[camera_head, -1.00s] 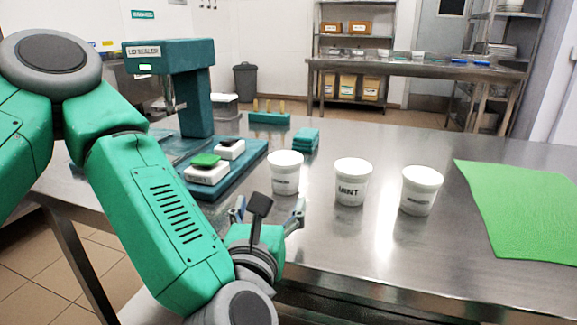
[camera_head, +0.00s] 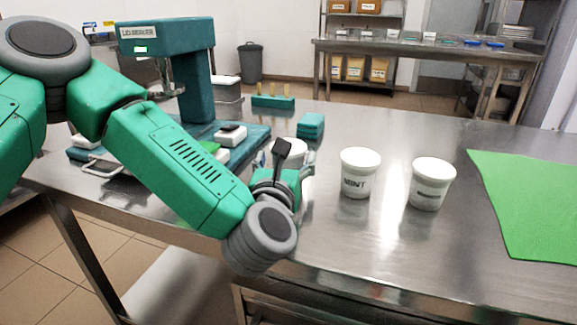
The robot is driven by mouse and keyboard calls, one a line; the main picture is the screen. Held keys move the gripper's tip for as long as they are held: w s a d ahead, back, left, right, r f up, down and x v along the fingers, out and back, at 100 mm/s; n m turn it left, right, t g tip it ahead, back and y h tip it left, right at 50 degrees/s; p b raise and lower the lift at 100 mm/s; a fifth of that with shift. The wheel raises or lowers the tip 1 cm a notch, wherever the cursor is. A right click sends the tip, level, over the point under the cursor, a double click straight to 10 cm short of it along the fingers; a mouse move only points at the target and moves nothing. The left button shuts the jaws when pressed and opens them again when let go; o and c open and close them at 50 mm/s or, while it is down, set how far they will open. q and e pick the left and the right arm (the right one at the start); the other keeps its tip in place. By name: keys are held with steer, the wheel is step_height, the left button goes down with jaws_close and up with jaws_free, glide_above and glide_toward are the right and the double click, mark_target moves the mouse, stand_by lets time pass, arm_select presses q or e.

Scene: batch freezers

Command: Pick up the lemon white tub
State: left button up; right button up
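Three white tubs stand on the steel table. The left tub (camera_head: 289,147) is mostly hidden behind my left gripper, and its label is covered. The middle tub (camera_head: 359,173) reads MINT. The right tub (camera_head: 432,184) has a dark label too small to read. I cannot tell which is the lemon tub. My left gripper (camera_head: 287,157) is at the left tub, its fingers apart, one to each side of it as seen from here. Whether they touch the tub is hidden. My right gripper is out of view.
A teal lid sealer (camera_head: 188,75) with a base holding small white items stands at the left. Teal blocks (camera_head: 311,125) sit just behind the left tub. A green mat (camera_head: 530,205) lies at the right. The table's front edge is close below my arm.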

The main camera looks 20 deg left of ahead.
arm_select(q)
steer(key=w, duration=0.1)
steer(key=w+b, duration=0.1)
steer(key=w, duration=0.2)
steer(key=shift+w+a, duration=0.25)
steer(key=shift+w, duration=0.1)
jaws_close()
